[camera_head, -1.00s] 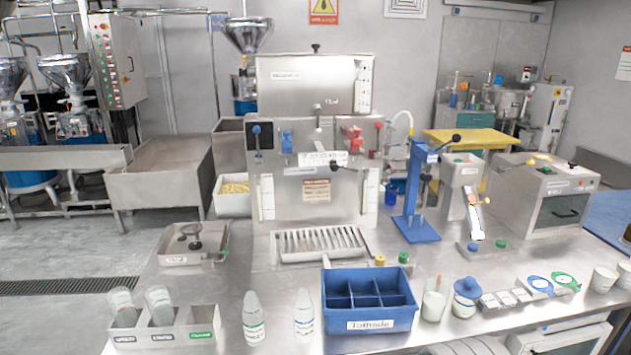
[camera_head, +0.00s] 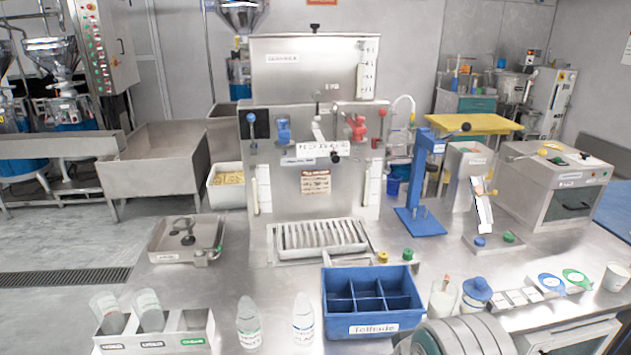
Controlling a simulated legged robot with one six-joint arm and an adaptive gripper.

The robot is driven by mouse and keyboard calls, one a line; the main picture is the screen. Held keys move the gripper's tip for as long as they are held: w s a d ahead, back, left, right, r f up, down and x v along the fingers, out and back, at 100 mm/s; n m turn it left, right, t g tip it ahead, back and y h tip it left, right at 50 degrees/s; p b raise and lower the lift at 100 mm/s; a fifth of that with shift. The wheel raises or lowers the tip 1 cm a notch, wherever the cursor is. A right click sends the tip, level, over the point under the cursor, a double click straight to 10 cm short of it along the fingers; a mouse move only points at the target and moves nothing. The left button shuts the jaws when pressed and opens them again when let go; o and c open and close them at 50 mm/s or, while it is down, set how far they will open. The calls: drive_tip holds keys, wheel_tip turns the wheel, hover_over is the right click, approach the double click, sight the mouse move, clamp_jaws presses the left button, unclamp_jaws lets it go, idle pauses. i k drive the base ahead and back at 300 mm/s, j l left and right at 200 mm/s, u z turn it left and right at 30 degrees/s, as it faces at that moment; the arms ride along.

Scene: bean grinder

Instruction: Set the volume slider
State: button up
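The steel bean machine (camera_head: 280,180) stands at the middle of the bench, with labels, coloured knobs and levers on its front. A pale vertical strip (camera_head: 264,188) runs down its left side, and another pale strip (camera_head: 373,186) runs down its right side. A narrow white panel with small marks (camera_head: 367,68) is on the upper right of its hopper box. The labels are too small to read, so I cannot tell which of these is the volume slider. My gripper is not in view; only a grey ribbed part, probably of my arm, shows at the bottom right.
A blue divided bin (camera_head: 372,328) stands at the front middle. Two bottles (camera_head: 249,324) and a steel holder with cups (camera_head: 155,342) are front left. A blue lever press (camera_head: 420,185) and a steel box unit (camera_head: 556,190) stand right.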

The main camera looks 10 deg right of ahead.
sight(335, 159)
drive_tip(key=k+j, duration=0.2)
drive_tip(key=k, duration=0.2)
drive_tip(key=k+j, duration=0.15)
drive_tip(key=k, duration=0.3)
drive_tip(key=k+j, duration=0.2)
drive_tip(key=k, duration=0.2)
drive_tip(key=k+j, duration=0.15)
drive_tip(key=k, duration=0.25)
drive_tip(key=l+u, duration=0.25)
drive_tip(key=l, duration=0.5)
drive_tip(key=k+l+u, duration=0.1)
drive_tip(key=l+u, duration=0.15)
drive_tip(key=l, duration=0.5)
drive_tip(key=i+l, duration=1)
drive_tip(key=l, duration=0.05)
